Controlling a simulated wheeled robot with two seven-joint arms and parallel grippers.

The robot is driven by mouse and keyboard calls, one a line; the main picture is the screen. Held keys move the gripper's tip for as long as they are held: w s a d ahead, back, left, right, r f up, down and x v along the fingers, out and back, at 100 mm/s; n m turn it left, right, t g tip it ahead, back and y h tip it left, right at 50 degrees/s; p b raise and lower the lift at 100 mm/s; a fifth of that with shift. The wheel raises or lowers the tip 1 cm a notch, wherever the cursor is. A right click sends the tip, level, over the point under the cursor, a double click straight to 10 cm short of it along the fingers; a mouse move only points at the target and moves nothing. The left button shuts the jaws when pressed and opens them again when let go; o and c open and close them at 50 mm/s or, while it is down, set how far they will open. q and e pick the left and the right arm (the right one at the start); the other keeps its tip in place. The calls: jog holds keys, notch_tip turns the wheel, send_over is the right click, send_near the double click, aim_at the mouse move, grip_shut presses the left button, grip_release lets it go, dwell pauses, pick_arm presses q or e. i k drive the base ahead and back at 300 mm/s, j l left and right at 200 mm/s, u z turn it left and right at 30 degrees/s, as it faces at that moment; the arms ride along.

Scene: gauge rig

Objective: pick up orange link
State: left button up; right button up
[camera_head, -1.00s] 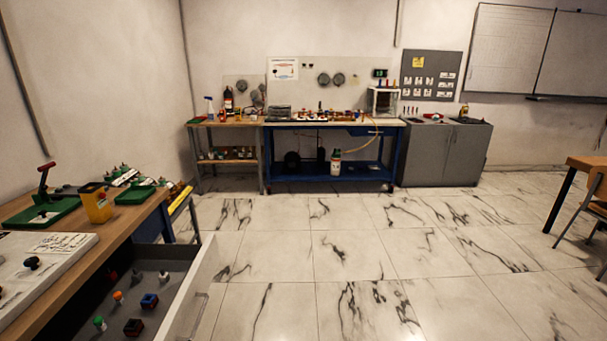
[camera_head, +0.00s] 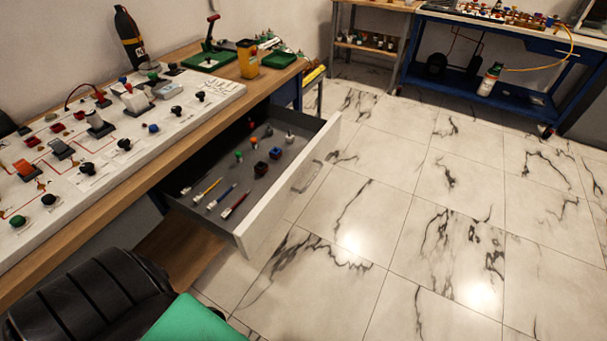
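A small orange piece (camera_head: 254,141) stands in the open drawer (camera_head: 292,205), beside a green-topped piece (camera_head: 238,155). Neither of my grippers is in view, so nothing is seen touching these things.
The drawer, pulled out from the wooden bench (camera_head: 190,130), also holds brushes or pens and small dark blocks. A black ribbed object (camera_head: 85,305) and a green surface (camera_head: 190,320) fill the lower left. The marble floor (camera_head: 430,230) at right is clear.

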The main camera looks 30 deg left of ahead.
aim_at(21, 166)
jog(key=u, duration=2.8)
